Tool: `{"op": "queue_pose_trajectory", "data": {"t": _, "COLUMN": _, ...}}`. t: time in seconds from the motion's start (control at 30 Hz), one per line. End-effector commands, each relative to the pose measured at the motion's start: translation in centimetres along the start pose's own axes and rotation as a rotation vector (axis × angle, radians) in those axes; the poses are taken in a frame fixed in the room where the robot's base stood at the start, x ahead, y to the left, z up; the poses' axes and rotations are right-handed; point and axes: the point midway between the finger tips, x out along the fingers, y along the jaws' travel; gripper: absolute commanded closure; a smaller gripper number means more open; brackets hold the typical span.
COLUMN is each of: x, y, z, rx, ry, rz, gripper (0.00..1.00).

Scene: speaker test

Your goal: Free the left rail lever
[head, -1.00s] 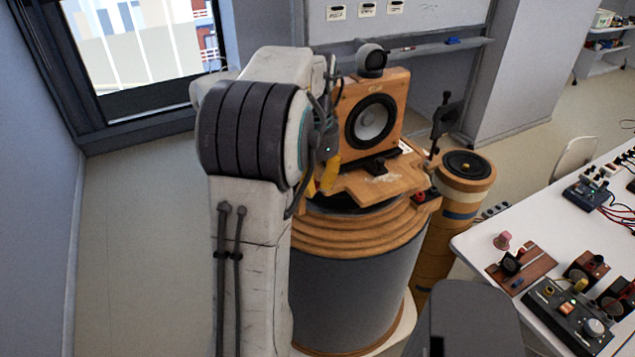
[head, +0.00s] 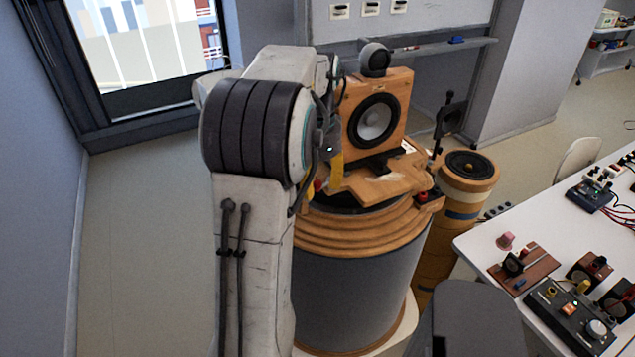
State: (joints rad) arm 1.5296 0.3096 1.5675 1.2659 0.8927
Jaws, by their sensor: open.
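A wooden speaker box (head: 376,112) with a black and grey cone stands on a wooden board (head: 385,188) atop a round, wood-ringed pedestal (head: 365,240). A small red part (head: 318,185) shows at the board's left edge, probably the left rail lever; most of it is hidden. My gripper (head: 322,183) has yellow fingers, one on each side of the red part in the picture. The fingers are apart, and I cannot tell whether they touch it. My arm hides much of the gripper. A matching red and black part (head: 424,196) sits at the board's right edge.
A black upright clamp-like piece (head: 447,118) stands right of the speaker box. A white table (head: 490,245) with several electronic devices is at the right. Open floor (head: 140,250) lies left.

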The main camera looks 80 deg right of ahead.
Motion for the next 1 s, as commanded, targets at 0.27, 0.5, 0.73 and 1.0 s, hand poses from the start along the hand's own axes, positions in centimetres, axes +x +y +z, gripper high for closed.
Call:
{"op": "queue_pose_trajectory", "data": {"t": 0.27, "x": -0.5, "y": -0.1, "z": 0.0, "rx": 0.000, "ry": 0.002, "rz": -0.002, "gripper": 0.58}}
{"op": "queue_pose_trajectory", "data": {"t": 0.5, "x": -3.5, "y": -0.1, "z": -0.1, "rx": 0.000, "ry": 0.004, "rz": -0.006, "gripper": 0.58}}
{"op": "queue_pose_trajectory", "data": {"t": 0.73, "x": -7.2, "y": -0.1, "z": -0.1, "rx": 0.000, "ry": 0.003, "rz": -0.004, "gripper": 0.58}}
{"op": "queue_pose_trajectory", "data": {"t": 1.0, "x": -10.3, "y": -0.1, "z": -0.1, "rx": 0.000, "ry": 0.001, "rz": -0.002, "gripper": 0.58}}
